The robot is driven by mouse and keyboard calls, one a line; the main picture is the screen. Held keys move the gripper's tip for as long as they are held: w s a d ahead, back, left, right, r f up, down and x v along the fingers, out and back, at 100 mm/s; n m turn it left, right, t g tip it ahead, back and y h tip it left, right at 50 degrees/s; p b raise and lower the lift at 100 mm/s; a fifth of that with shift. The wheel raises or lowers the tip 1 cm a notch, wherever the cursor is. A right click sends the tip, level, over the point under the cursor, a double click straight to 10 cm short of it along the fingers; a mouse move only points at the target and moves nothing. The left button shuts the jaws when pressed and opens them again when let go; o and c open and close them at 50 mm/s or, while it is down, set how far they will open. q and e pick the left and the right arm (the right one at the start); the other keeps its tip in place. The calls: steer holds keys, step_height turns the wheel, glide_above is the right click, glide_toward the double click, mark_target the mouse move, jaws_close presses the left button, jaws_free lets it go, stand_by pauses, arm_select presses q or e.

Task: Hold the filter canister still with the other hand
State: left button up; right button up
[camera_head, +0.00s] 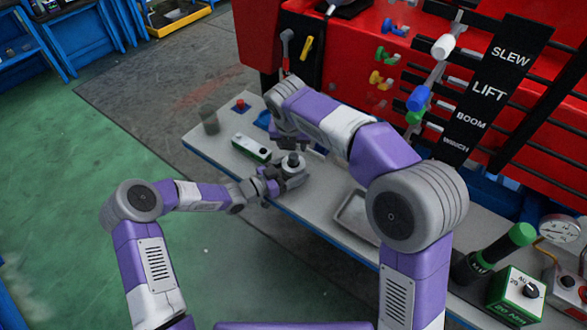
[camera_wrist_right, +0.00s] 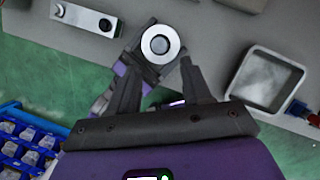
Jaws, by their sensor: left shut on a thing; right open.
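The filter canister (camera_head: 293,170), pale with a dark top fitting, stands upright near the bench's front edge. From above, in the right wrist view, its top (camera_wrist_right: 160,43) is a white ring around a grey centre. My left gripper (camera_head: 272,182) is shut on the canister from the front left side. My right gripper (camera_head: 303,143) is just above and behind the canister in the head view, partly hidden by its own arm. In the right wrist view my right gripper (camera_wrist_right: 157,64) is open and empty, its fingers apart with the canister top just beyond their tips.
A white-and-green box (camera_head: 250,148) stands left of the canister, with a grey cup (camera_head: 209,119) further left. A shallow metal tray (camera_head: 356,216) lies to the right. The red machine (camera_head: 350,60) with levers rises behind the bench (camera_head: 225,160).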

mark_target(293, 156)
steer(key=shift+x, duration=4.5)
steer(key=shift+s, duration=0.1)
jaws_close()
steer(key=shift+r, duration=0.15)
steer(key=shift+r, duration=3.9)
